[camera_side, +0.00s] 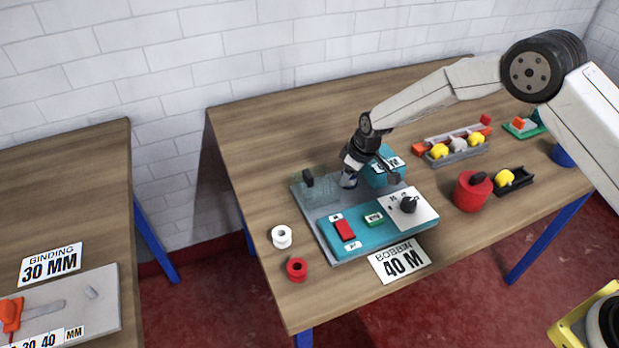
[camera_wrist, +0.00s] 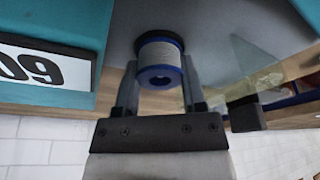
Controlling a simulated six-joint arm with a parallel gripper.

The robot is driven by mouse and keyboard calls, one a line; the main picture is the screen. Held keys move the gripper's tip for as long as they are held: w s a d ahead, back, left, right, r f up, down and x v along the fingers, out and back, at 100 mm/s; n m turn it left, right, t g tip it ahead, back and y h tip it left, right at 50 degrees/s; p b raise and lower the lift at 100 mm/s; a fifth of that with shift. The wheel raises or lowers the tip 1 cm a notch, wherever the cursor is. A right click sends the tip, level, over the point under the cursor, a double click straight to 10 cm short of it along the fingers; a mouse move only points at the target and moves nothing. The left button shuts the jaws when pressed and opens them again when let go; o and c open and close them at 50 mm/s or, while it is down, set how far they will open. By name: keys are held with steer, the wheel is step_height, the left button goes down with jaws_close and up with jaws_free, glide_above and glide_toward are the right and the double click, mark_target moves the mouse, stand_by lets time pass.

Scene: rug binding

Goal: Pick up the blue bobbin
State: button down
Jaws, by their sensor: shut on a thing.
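The blue bobbin (camera_wrist: 160,62) has blue flanges and pale grey winding. In the wrist view it sits upright between my two fingers, its blue end with a round hole facing the camera. My gripper (camera_wrist: 158,88) is shut on it, one finger on each side. A dark round shape shows just behind the bobbin's far end; I cannot tell whether the bobbin still touches it. In the side view my gripper (camera_side: 348,180) points down over the back of the grey machine plate (camera_side: 300,200), beside a teal block. The bobbin is hard to make out there.
A teal block (camera_side: 384,170) stands close right of my gripper, and a clear guard (camera_side: 318,182) with a black knob close left. In front are a teal panel (camera_side: 352,222) with buttons and a dial. White (camera_side: 281,236) and red (camera_side: 296,269) bobbins lie front left.

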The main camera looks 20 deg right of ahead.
steer(key=shift+r, duration=0.2)
steer(key=shift+r, duration=0.5)
step_height(320, 180, up, 2)
steer(key=s+d+r, duration=0.2)
steer(key=s+r, duration=0.7)
steer(key=s, duration=0.4)
steer(key=shift+s+d+r, duration=0.3)
steer(key=shift+s, duration=0.05)
